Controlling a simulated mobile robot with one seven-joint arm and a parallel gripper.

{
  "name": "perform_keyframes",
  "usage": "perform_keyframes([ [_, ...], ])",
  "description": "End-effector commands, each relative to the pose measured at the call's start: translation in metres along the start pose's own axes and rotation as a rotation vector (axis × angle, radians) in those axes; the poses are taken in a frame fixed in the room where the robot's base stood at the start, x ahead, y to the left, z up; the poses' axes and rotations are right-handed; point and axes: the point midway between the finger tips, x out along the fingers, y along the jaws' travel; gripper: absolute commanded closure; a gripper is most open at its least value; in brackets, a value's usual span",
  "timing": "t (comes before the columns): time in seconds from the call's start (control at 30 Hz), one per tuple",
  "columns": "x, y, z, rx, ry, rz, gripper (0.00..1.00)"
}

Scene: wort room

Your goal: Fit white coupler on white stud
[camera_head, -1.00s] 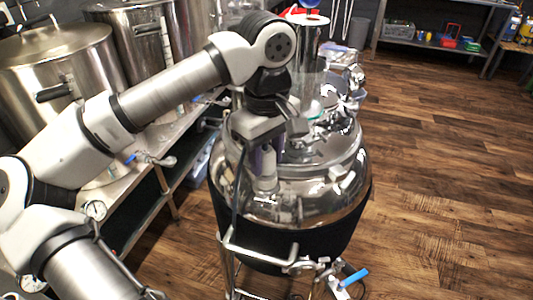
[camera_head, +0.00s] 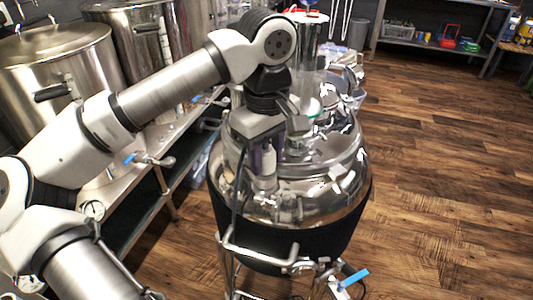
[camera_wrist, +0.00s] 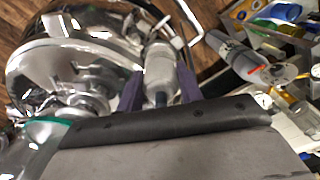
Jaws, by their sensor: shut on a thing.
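My gripper (camera_head: 264,166) is over the near left side of the shiny steel vessel's domed top. Its purple fingers are shut on the white coupler (camera_head: 268,183), a pale cylinder that points down toward the dome. In the wrist view my gripper (camera_wrist: 160,88) has one finger on each side of the coupler (camera_wrist: 160,66). I cannot make out the white stud for certain; the coupler and glare may hide it. I cannot tell whether the coupler touches a fitting below.
The vessel (camera_head: 335,205) has steel fittings and a clear upright cylinder (camera_head: 308,65) on its lid. A bench (camera_head: 150,165) with steel pots (camera_head: 60,75) stands at left. A blue-handled valve (camera_head: 354,277) juts out low in front. Wooden floor is open at right.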

Motion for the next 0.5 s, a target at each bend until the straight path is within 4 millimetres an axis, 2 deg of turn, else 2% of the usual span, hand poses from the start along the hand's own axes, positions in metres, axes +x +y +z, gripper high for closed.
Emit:
perform_keyframes([
  [0.5, 0.0060, 0.0000, 0.0000, 0.000, 0.000, 0.000, 0.87],
])
